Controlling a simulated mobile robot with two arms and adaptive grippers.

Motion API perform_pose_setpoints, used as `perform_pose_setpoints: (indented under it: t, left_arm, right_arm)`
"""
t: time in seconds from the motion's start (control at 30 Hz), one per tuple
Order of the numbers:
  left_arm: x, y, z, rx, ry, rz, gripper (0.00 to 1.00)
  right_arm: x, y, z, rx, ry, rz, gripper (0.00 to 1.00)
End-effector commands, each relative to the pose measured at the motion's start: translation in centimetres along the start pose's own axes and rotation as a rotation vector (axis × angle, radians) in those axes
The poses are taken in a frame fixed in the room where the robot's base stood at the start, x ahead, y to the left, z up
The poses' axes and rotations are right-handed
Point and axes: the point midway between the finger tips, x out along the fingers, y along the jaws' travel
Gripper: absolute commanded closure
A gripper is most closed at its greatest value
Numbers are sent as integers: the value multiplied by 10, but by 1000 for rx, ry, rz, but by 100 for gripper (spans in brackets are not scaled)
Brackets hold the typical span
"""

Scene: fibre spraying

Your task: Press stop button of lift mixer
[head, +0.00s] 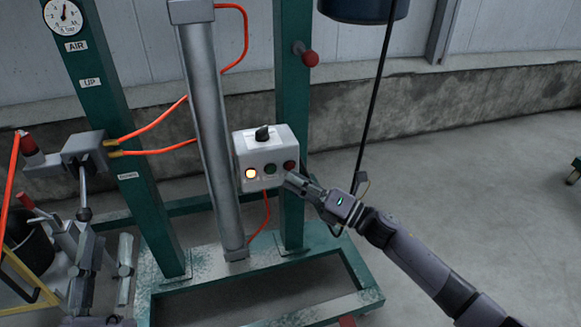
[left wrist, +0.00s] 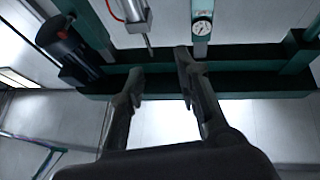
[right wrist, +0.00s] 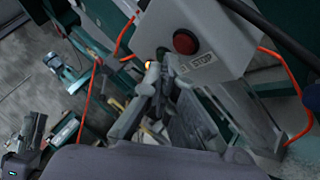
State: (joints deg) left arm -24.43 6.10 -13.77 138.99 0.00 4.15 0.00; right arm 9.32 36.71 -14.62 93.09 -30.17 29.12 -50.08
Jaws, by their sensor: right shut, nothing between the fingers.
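The lift mixer's control box (head: 265,150) is white, with a black knob on top, a lit yellow-white lamp (head: 250,173), a green button (head: 270,169) and a red stop button (head: 289,165) in a row. In the right wrist view the red button (right wrist: 186,41) sits beside a STOP label (right wrist: 203,58). My right gripper (head: 291,178) is shut and empty, its tips just below the red button; in its wrist view (right wrist: 160,62) the tips are beside the button, contact unclear. My left gripper (left wrist: 160,72) is open and empty, low at the left in the head view (head: 105,245).
The green mixer frame (head: 292,100) and grey column (head: 210,130) stand around the box. Orange hoses (head: 160,125) run at the left, near a pressure gauge (head: 63,17). A black cable (head: 375,100) hangs at the right. Open floor (head: 460,170) lies at the right.

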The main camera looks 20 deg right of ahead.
Motion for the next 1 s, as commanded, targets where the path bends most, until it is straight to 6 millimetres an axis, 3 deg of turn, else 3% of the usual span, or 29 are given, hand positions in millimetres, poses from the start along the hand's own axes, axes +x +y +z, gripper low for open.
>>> perform_pose_setpoints:
  t: [0.4,1.0]
  left_arm:
    - [-1,1,-14,-2,77,2,70]
    - [-1,2,-16,-3,89,4,70]
  right_arm:
    - [6,-4,4,-1,1,0,100]
    - [7,-5,5,0,0,0,100]
